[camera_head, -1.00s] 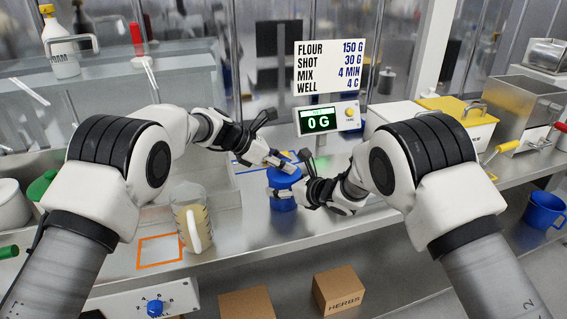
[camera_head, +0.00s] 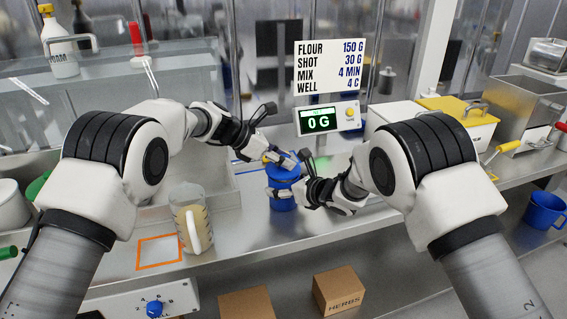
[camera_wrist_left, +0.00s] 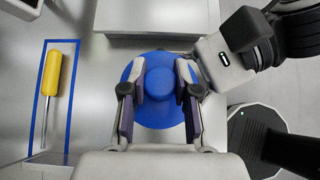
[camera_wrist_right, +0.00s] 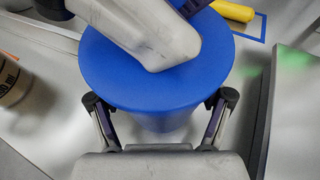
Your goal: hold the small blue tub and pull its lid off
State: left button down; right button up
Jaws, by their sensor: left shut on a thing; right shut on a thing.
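The small blue tub (camera_head: 284,204) stands upright on the steel counter, left of the scale. Its round blue lid (camera_wrist_left: 155,113) has a raised knob (camera_wrist_left: 158,84) in the middle. My left gripper (camera_wrist_left: 157,92) is shut on the lid's knob from above, a finger on each side. My right gripper (camera_wrist_right: 160,108) is shut on the tub body (camera_wrist_right: 160,123) just below the lid's rim, a finger on each side. The lid is over the tub; I cannot tell whether there is a gap between them.
The scale display (camera_head: 322,120) reads 0 G behind the tub. A clear jug (camera_head: 190,218) stands to the left, beside an orange outlined square (camera_head: 160,251). A yellow-handled tool (camera_wrist_left: 51,86) lies in a blue outline. Open counter lies in front of the tub.

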pick_arm(q)
jog(key=shift+r, duration=2.1)
pick_arm(e)
jog(key=shift+f, duration=0.1)
jog(key=o, duration=1.4)
